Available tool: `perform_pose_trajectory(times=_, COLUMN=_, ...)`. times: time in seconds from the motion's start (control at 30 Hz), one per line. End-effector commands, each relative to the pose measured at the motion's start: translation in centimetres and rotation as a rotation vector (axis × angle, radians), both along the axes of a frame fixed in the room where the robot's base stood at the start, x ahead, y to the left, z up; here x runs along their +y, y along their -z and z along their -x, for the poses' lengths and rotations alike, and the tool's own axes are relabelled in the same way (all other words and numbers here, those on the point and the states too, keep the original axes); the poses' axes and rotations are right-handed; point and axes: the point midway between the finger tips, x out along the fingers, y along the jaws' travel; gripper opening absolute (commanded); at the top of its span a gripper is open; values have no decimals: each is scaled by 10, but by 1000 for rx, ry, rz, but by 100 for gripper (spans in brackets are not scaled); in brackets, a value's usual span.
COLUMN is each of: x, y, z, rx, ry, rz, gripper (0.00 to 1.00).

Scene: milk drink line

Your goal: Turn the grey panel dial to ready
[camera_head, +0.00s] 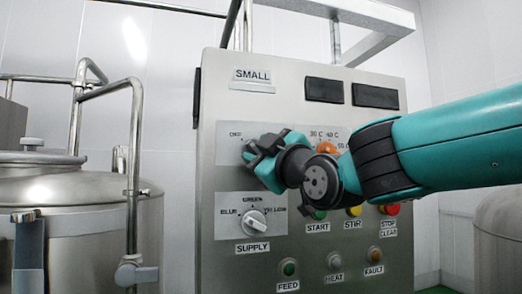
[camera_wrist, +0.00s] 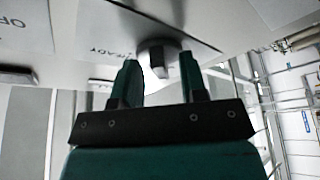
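The grey panel dial (camera_wrist: 158,57) is in the wrist view, with a raised grip bar on a round base. A label reading READY (camera_wrist: 106,52) is left of it, and part of an OFF label (camera_wrist: 12,22) shows further left. My gripper (camera_wrist: 160,72) is open, its two green fingers on either side of the dial's grip bar, with gaps visible. Whether the fingertips touch the dial, I cannot tell. In the head view my gripper (camera_head: 254,155) is at the panel's upper left and hides most of the dial and its labels.
The steel control panel (camera_head: 300,95) has an orange-topped dial (camera_head: 326,147) just right of my gripper and a white SUPPLY dial (camera_head: 254,222) below. START (camera_head: 318,213), STIR (camera_head: 354,210) and STOP (camera_head: 391,209) buttons sit under my arm. A steel tank (camera_head: 75,195) with pipes stands left.

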Motion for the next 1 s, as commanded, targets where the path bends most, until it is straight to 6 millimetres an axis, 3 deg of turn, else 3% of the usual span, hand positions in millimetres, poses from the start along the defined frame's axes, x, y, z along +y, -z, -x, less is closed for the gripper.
perform_pose_trajectory(times=0.07, x=0, y=0, z=0, rx=0, ry=0, rz=0, gripper=39)
perform_pose_trajectory(times=0.23, x=0, y=0, z=0, rx=0, ry=0, rz=0, gripper=0)
perform_pose_trajectory(times=0.67, x=1, y=3, z=1, rx=11, ry=-2, rz=-45, gripper=0)
perform_pose_trajectory(times=1.0, x=3, y=9, z=2, rx=72, ry=-3, rz=-273, gripper=0)
